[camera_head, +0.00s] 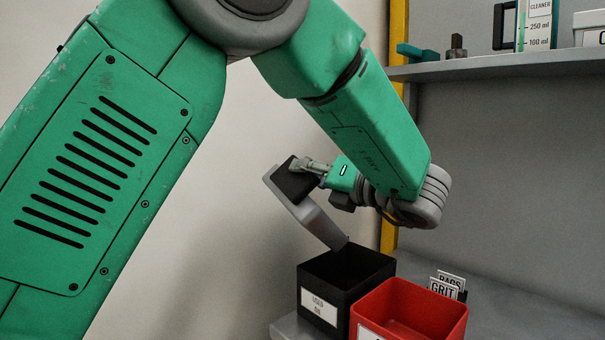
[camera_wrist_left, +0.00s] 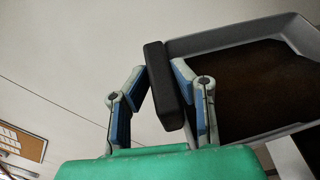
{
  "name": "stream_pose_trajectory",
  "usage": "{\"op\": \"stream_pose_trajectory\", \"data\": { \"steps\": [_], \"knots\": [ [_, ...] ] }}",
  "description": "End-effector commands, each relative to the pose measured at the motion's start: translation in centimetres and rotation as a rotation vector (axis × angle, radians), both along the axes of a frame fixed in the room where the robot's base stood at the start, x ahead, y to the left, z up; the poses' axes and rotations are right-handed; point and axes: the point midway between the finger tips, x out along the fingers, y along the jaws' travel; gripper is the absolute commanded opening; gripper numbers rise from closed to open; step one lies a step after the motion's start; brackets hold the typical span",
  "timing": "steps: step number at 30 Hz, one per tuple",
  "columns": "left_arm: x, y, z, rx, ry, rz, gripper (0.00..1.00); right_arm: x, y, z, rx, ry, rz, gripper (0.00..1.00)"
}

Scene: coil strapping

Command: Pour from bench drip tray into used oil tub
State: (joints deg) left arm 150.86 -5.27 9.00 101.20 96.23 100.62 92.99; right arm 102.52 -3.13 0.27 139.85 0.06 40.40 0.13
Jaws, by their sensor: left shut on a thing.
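My left gripper (camera_head: 318,168) is shut on the black handle of the grey drip tray (camera_head: 313,218). In the left wrist view the fingers (camera_wrist_left: 160,92) close on the handle from both sides. The tray is held tilted steeply, its lower end just above the black used oil tub (camera_head: 319,306), which stands upright with a white label. In the left wrist view the tray (camera_wrist_left: 235,40) has a dark brown inside. I cannot tell whether liquid is flowing out. The tub's inside is dark and its contents cannot be made out. My right gripper is not in view.
A red bin (camera_head: 440,325) stands right beside the tub, with cards marked RAGS and GRIT (camera_head: 447,284) behind it. A grey shelf (camera_head: 500,68) holding a jug and other items is above at right. The grey bench (camera_head: 530,315) is clear at right.

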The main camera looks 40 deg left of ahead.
Motion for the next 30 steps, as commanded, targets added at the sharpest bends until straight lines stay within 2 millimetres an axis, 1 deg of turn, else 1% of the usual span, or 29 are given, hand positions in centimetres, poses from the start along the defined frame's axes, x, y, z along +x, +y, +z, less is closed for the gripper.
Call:
{"op": "stream_pose_trajectory", "data": {
  "steps": [5,17,30],
  "knots": [
    [0.4,-0.3,0.5,0.019,0.023,0.000,0.00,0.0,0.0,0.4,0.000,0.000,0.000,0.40],
    [0.5,-0.4,0.5,0.023,0.029,0.002,0.00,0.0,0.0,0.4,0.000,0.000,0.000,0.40],
    [1.7,-1.1,1.2,0.064,0.091,0.004,0.00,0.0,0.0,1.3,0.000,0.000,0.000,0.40]
  ]
}}
